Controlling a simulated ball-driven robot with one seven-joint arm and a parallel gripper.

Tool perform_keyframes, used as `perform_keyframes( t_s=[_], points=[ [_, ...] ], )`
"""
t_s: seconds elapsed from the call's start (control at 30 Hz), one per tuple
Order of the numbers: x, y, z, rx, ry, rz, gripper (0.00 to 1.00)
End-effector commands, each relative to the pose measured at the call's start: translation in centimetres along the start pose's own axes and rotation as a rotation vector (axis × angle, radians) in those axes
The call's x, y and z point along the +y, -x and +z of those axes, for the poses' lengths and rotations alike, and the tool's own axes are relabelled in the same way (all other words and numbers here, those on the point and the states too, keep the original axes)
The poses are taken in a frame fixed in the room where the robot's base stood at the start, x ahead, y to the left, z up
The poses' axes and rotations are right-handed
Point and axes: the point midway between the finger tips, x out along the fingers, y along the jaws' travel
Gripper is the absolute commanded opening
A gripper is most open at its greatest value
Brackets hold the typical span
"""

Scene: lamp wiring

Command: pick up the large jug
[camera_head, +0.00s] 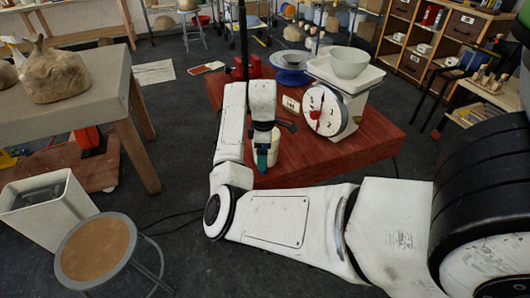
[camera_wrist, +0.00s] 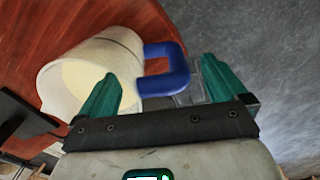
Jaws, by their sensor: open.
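The jug is cream with a blue handle. In the wrist view the jug (camera_wrist: 72,72) fills the upper left, with its mouth facing the camera, and its blue handle (camera_wrist: 176,75) sticks out to the right. My gripper (camera_wrist: 159,69) is open, its two teal fingers apart on either side of the handle's near end. I cannot tell whether a finger touches the jug. In the head view my gripper (camera_head: 263,158) is at the table's near edge, and it hides most of the jug (camera_head: 275,147).
The red-brown table (camera_head: 350,155) also holds a white kitchen scale (camera_head: 325,108) with a bowl (camera_head: 350,62), and a blue turntable (camera_head: 292,77) behind. A small number card (camera_head: 290,104) stands near my gripper. A stool (camera_head: 95,248) and bin (camera_head: 48,207) are at the left.

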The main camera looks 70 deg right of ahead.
Motion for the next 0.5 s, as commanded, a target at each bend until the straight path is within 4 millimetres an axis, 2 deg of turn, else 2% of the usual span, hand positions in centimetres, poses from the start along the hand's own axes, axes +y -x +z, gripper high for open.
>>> perform_keyframes(
  t_s=[0.13,0.33,0.5],
  points=[
    [-0.03,-0.85,-0.01,0.000,0.000,0.000,0.99],
    [-0.02,-0.89,-0.01,0.000,0.000,0.001,0.99],
    [-0.01,-0.86,-0.01,0.000,0.000,0.001,0.82]
  ],
)
